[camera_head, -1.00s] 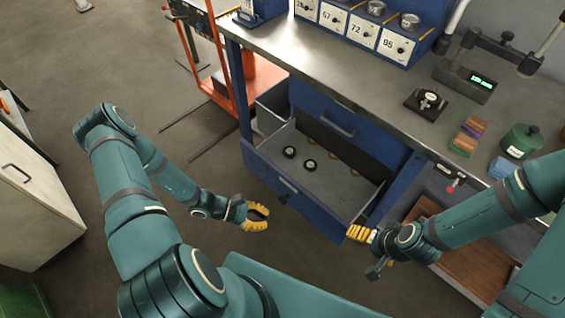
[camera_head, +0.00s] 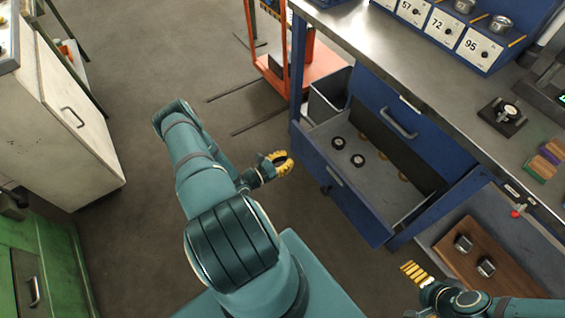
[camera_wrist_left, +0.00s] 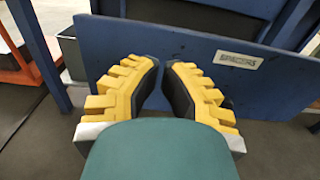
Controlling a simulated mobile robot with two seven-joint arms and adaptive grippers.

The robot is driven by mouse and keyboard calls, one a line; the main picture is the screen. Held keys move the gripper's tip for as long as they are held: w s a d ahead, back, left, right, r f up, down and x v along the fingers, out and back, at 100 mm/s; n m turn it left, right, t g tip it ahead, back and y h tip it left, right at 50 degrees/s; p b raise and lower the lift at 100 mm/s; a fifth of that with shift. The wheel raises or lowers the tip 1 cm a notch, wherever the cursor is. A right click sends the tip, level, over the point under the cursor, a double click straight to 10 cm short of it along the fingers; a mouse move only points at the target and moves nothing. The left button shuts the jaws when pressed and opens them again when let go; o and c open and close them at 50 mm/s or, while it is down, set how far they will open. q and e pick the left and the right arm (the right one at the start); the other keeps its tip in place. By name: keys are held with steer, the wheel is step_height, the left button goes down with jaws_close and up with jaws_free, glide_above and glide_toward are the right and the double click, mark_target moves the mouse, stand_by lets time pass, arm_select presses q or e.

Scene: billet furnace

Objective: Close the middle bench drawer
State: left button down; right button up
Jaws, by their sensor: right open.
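The open drawer (camera_head: 360,207) is pulled out of the blue bench, below a shut blue drawer (camera_head: 398,122). Its grey tray holds dark round discs at the far end and brass-coloured ones along the inner side. In the left wrist view the blue drawer front (camera_wrist_left: 265,85) with a label plate fills the area beyond the fingers. My left gripper (camera_head: 284,162) is open and empty, in front of the drawer front's left part and apart from it; its yellow fingers (camera_wrist_left: 162,66) point towards the panel. My right gripper (camera_head: 412,271) is open, right of the drawer's near end.
A wooden board (camera_head: 490,262) with two metal pieces lies on the low shelf at right. An orange cart (camera_head: 312,55) and a grey bin (camera_head: 328,95) stand beyond the drawer. A pale cabinet (camera_head: 75,120) stands left. The floor before the drawer is clear.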

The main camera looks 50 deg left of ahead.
mark_target(311, 146)
arm_select(q)
steer(key=w, duration=0.3)
steer(key=w+b, duration=0.1)
steer(key=w, duration=0.5)
steer(key=shift+d, duration=0.4)
arm_select(e)
steer(key=shift+w+f, duration=0.15)
steer(key=shift+f, duration=0.65)
